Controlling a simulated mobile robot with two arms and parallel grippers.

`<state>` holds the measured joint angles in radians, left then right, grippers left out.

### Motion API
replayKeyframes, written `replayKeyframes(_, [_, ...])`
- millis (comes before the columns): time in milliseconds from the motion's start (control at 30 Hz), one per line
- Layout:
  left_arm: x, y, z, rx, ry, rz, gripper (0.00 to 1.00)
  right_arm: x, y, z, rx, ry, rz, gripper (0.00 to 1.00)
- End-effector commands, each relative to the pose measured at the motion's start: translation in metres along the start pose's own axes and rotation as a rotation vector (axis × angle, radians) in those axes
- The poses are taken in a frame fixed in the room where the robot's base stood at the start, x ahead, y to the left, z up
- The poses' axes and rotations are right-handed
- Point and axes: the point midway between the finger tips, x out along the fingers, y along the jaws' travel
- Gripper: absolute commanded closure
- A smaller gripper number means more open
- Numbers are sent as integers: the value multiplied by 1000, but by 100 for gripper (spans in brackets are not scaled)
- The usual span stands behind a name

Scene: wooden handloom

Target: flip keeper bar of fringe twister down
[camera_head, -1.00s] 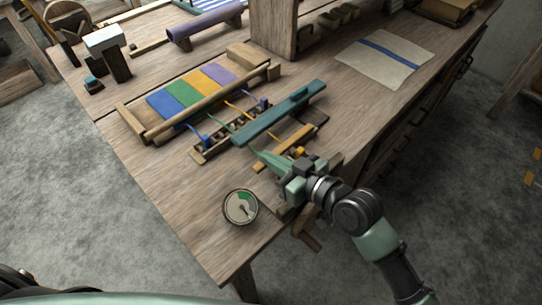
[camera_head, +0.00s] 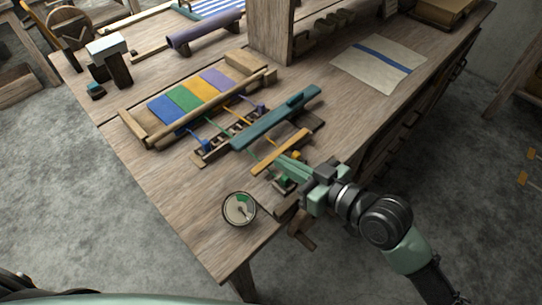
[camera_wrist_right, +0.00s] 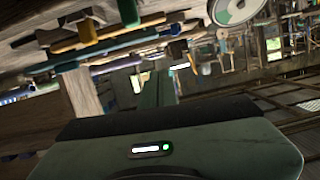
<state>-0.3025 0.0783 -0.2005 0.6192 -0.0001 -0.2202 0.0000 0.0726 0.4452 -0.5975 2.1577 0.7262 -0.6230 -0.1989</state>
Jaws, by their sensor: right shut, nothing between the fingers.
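The fringe twister lies on the bench, a low wooden rack (camera_head: 202,159) with small blue and yellow pieces along it. Its teal keeper bar (camera_head: 268,122) runs lengthwise along the rack, with a raised block near its far right end. I cannot tell whether the bar is fully down. A yellow-tan wooden strip (camera_head: 282,151) lies on the near side of the bar. My right gripper (camera_head: 281,159) is shut and empty, with its green fingertips by this strip, apart from the teal bar. In the right wrist view the closed fingers (camera_wrist_right: 156,90) show. My left gripper is out of view.
A round dial gauge (camera_head: 240,208) is near the bench's front corner. A small loom with a striped weave (camera_head: 190,97) stands beyond the twister. A wooden post (camera_head: 271,30) rises behind, and a cloth with a blue stripe (camera_head: 378,62) lies at right.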

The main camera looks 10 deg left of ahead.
Motion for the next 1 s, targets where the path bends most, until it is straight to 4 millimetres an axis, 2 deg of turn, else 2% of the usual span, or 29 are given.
replayKeyframes(100, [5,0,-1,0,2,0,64,-21,-1,2,-1,-2,-1,100])
replayKeyframes(300, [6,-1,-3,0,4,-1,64,-37,-1,1,1,-1,-1,100])
replayKeyframes(1000, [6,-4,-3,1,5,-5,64,-39,-1,0,1,0,-1,100])
